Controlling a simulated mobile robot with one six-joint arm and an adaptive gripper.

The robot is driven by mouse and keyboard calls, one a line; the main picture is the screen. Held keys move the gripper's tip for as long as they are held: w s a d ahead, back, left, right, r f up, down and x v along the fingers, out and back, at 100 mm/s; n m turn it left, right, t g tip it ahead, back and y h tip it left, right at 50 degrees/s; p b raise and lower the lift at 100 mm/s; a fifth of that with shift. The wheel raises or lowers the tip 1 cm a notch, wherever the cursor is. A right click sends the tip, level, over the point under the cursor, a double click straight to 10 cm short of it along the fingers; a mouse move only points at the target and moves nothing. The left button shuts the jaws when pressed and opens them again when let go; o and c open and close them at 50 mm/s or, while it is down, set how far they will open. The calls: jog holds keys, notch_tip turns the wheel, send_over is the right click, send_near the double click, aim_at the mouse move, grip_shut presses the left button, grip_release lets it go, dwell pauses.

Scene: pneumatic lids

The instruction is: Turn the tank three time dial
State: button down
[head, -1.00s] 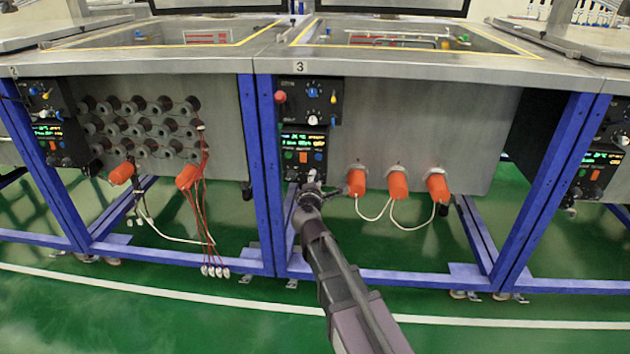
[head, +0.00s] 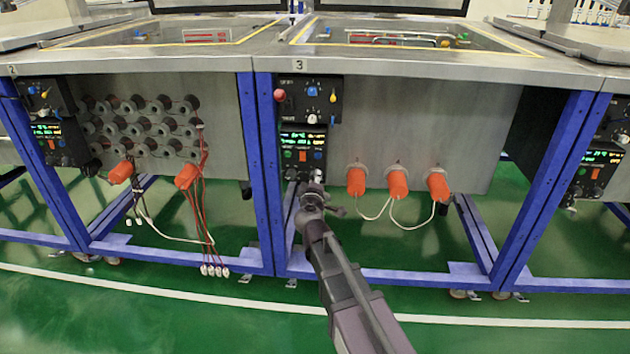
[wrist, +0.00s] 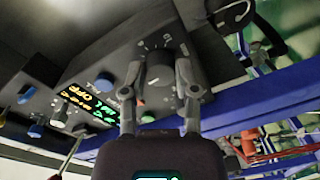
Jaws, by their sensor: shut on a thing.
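The time dial (wrist: 158,72) is a dark round knob with white scale marks on the black control panel of tank three, seen close up in the wrist view. My gripper (wrist: 160,92) has one finger on each side of the dial and is shut on it. In the head view, my gripper (head: 316,184) reaches the lower edge of the tank three panel (head: 304,142), below the lit display. The gripper hides the dial in that view. The scale is too blurred to read.
A lit display (wrist: 88,103) and a blue knob (wrist: 104,83) sit left of the dial. Orange plugs (head: 397,180) with white cables hang right of the panel. A blue frame post (head: 266,170) stands close on the left.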

jog(key=shift+w+m, duration=0.15)
jog(key=shift+m, duration=0.45)
jog(key=shift+c, duration=1.8)
grip_release()
jog(key=shift+n, duration=0.4)
